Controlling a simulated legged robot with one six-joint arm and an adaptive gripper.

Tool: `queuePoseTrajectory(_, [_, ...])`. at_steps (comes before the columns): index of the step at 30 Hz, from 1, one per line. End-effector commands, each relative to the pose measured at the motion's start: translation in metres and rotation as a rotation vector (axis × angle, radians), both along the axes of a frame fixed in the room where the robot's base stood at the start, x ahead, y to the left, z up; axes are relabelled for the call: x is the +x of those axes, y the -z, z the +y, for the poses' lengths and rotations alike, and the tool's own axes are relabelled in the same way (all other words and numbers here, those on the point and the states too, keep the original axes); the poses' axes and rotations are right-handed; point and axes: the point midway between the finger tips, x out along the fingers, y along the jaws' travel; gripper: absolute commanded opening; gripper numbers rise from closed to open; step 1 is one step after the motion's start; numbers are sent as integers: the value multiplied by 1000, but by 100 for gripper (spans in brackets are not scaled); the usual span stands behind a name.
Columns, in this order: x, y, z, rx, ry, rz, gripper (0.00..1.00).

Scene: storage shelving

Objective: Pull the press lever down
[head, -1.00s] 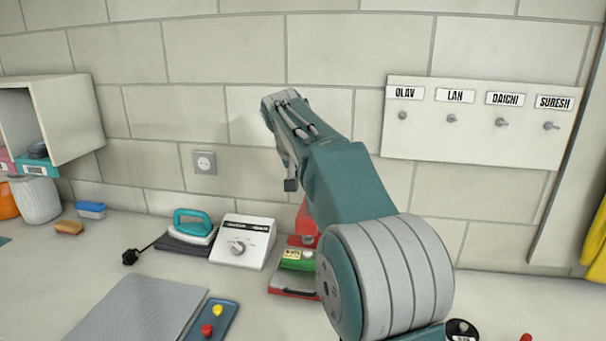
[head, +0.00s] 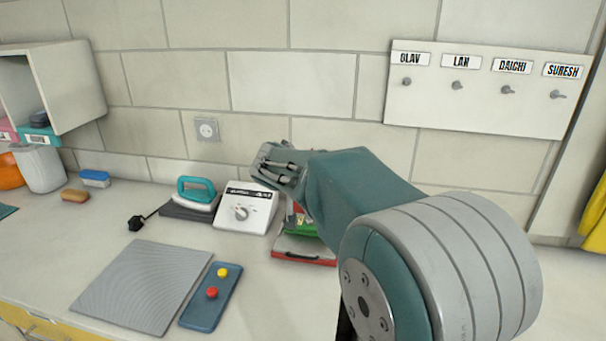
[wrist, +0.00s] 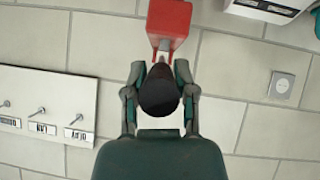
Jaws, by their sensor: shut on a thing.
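In the wrist view my gripper (wrist: 160,74) is shut on the dark round knob (wrist: 159,95) of the press lever. Behind the knob, the red upper part of the press (wrist: 168,20) shows at the top, with a short grey rod at its end. In the head view the press's red base (head: 304,254) stands on the counter, with a green part (head: 301,229) above it. My arm hides most of the press and the lever there. My gripper's fingertips are hidden in the head view.
A white box with a dial (head: 246,207) stands close left of the press. A teal iron (head: 197,192), a blue tray (head: 214,297) and a grey mat (head: 140,285) lie further left. A name board with hooks (head: 480,110) hangs on the wall at right.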

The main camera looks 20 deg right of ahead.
Motion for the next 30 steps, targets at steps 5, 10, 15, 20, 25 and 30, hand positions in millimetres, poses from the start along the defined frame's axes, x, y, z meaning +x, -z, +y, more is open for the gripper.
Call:
queuePoseTrajectory(5, [0,8,2,-18,-5,-26,0])
queuePoseTrajectory(10, [-1,12,2,-26,-2,-39,0])
queuePoseTrajectory(15, [-1,13,2,-28,-3,-40,0])
queuePoseTrajectory(20, [-1,15,2,-27,-2,-38,0])
queuePoseTrajectory(25, [-1,15,2,-26,-2,-36,62])
queuePoseTrajectory(30, [-1,13,2,-27,-2,-39,71])
